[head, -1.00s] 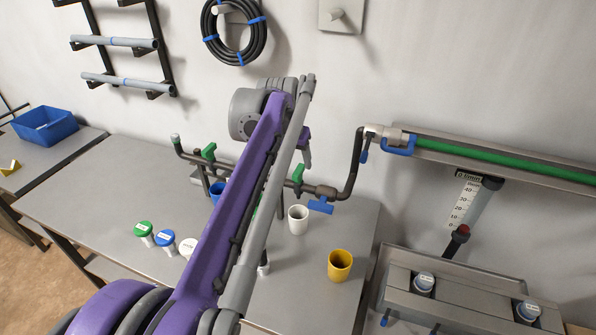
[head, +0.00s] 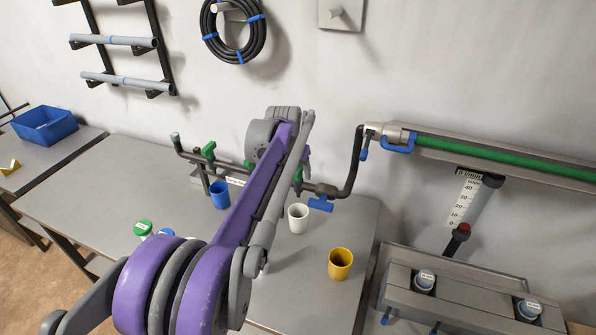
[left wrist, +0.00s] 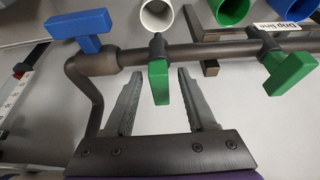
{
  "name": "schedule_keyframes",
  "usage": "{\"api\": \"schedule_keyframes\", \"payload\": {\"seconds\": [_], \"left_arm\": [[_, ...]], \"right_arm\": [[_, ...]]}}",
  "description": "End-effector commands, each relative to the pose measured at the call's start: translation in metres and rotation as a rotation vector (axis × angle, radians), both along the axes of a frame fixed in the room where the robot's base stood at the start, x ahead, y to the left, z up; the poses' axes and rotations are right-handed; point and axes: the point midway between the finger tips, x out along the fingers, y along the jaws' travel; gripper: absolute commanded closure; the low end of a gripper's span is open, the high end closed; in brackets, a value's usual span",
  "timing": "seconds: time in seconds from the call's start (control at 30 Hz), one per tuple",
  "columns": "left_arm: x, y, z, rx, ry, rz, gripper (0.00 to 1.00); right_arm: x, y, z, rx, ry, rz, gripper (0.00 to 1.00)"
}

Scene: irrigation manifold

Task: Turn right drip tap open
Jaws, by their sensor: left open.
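The right drip tap has a green handle (left wrist: 160,82) on the dark pipe (left wrist: 195,53), close to the blue-handled valve (left wrist: 80,28). In the left wrist view this handle stands across the pipe. My left gripper (left wrist: 159,76) is open, with one finger on each side of the handle and visible gaps on both sides. In the head view the green handle (head: 298,176) shows only partly beside my left arm, which hides most of the gripper. Another green tap handle (left wrist: 290,72) sits slanted farther along the pipe. My right gripper is in neither view.
A white cup (head: 298,218), a blue cup (head: 219,195) and a yellow cup (head: 340,265) stand on the grey table (head: 290,290). A green cup (left wrist: 232,10) shows in the wrist view. A bent riser pipe (head: 354,165) rises right of the blue valve.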

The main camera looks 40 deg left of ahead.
Motion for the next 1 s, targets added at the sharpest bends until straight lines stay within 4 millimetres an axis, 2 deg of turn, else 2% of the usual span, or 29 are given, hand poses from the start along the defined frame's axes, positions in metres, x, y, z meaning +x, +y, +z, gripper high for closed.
{"api": "schedule_keyframes", "payload": {"seconds": [0.2,0.5,1.0], "left_arm": [[0.0001,-0.0001,0.0,0.0,0.0,0.0,0.46],[0.0,-0.0001,0.0002,0.0,0.0,0.0,1.0],[0.0003,-0.0009,0.0004,0.0,0.0,0.049,1.0]], "right_arm": [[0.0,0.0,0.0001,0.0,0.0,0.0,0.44],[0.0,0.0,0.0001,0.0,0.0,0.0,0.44],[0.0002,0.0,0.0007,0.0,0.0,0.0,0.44]]}}
